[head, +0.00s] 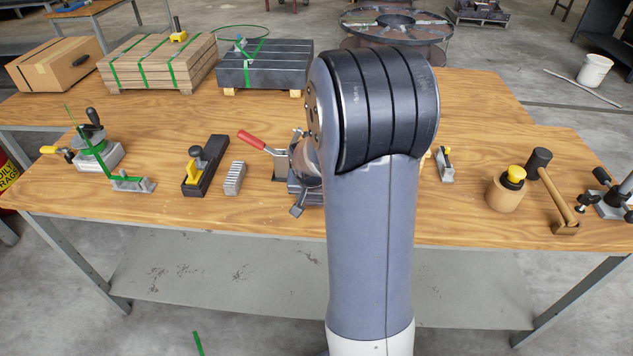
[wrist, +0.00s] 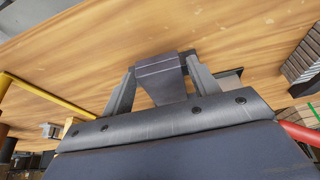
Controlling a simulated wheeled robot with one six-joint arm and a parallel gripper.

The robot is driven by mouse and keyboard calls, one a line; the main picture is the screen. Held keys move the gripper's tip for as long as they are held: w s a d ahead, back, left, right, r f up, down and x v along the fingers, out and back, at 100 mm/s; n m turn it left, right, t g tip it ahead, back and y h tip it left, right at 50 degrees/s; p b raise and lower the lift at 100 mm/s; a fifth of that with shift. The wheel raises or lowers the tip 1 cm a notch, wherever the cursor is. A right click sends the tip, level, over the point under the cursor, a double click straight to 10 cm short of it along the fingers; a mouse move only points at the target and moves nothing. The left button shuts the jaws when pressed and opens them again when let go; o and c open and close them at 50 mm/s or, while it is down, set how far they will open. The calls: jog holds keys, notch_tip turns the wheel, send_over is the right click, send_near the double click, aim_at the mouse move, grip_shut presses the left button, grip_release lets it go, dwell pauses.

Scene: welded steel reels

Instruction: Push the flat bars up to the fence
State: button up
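A small row of light grey ridged metal pieces (head: 235,178), which look like the flat bars, lies left of centre on the wooden bench. Left of it is a long black block (head: 205,168) with a yellow part and a dark knob; I cannot tell whether this is the fence. The lower part of the block is hidden by my gripper body.
A red-handled clamp (head: 262,143) stands just left of my arm. A mallet (head: 550,185) and a wooden pot with a yellow cap (head: 508,188) stand at right. A green-strapped dark stack (head: 265,68), a strapped wooden bundle (head: 158,62) and a carton (head: 55,65) line the back.

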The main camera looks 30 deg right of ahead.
jog(key=shift+o, duration=1.3)
jog(key=shift+s+f, duration=0.2)
jog(key=shift+a+r, duration=0.1)
jog(key=shift+r, duration=0.3)
jog(key=v, duration=1)
jog(key=shift+r, duration=0.2)
jog(key=shift+f, duration=0.1)
jog(key=x, duration=1)
jog(key=shift+w+f, duration=0.15)
jog(key=shift+f, duration=0.15)
jog(key=shift+s, duration=0.2)
